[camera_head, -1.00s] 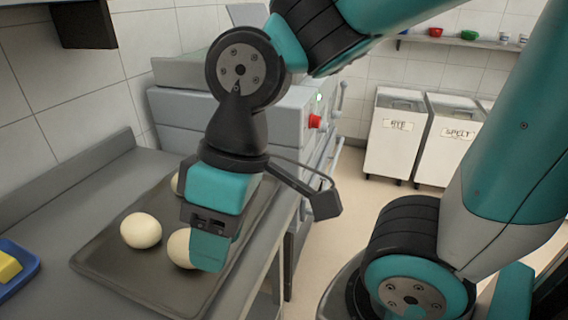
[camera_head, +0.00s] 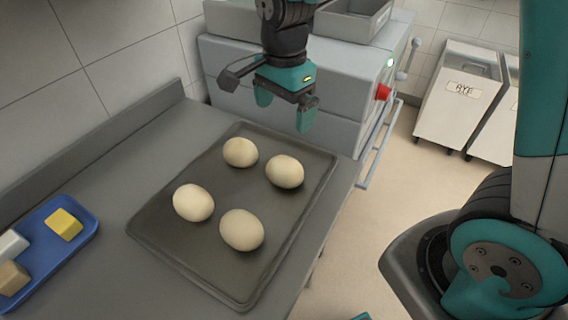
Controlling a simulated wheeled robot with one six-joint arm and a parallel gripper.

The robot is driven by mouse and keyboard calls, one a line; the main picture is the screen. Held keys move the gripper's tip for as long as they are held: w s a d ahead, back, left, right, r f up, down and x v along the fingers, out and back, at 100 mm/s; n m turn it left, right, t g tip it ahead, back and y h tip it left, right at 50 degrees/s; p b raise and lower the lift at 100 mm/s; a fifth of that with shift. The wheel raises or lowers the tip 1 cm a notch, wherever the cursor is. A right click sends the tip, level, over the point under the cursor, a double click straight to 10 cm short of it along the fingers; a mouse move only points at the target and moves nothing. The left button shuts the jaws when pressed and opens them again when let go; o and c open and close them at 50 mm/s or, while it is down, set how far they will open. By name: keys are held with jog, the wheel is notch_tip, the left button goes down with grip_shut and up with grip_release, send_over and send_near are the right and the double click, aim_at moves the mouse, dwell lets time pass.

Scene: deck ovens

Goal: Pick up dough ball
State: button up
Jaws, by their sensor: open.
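Several pale dough balls rest on a dark tray (camera_head: 180,250) on the grey counter. There is one at the back left (camera_head: 240,152), one at the back right (camera_head: 285,171), one at the front left (camera_head: 193,202) and one at the front right (camera_head: 242,229). They lie apart from each other. My gripper (camera_head: 284,106) is open and empty, its teal fingers pointing down. It hangs above and beyond the two back dough balls, in front of the grey oven. It touches none of them.
A blue tray (camera_head: 75,243) with a yellow block (camera_head: 65,224) and paler blocks lies at the left. The grey oven (camera_head: 335,85) with a red knob (camera_head: 383,92) stands behind. A bin marked RYE (camera_head: 462,98) stands at the right. Bare counter lies between the trays.

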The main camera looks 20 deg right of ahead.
aim_at(283, 161)
jog(key=shift+m, duration=0.3)
notch_tip(283, 161, down, 12)
jog(key=shift+w+f+p, duration=0.15)
jog(key=shift+p, duration=0.45)
jog(key=shift+d+f+p, duration=0.1)
jog(key=shift+f+p, duration=0.6)
jog(key=shift+f, duration=1.9)
jog(key=c, duration=0.8)
